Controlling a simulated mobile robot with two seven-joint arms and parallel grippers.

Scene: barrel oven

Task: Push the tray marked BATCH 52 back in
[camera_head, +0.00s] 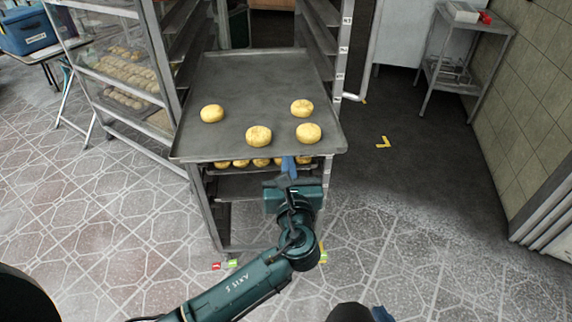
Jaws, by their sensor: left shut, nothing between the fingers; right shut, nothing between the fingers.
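A grey metal tray (240,92) sticks far out of the rack towards me, with several round yellow buns on it. No BATCH 52 marking is readable on it. My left gripper (290,166) is shut and empty, its blue fingers at the tray's front edge, right of the middle. I cannot tell whether they touch the tray. A small blue part at the bottom edge looks like my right gripper (382,314), shut, mostly cut off and well away from the tray.
The rack (222,222) holds another tray of buns just below the pulled-out one. A small metal table (455,75) stands at the back right.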

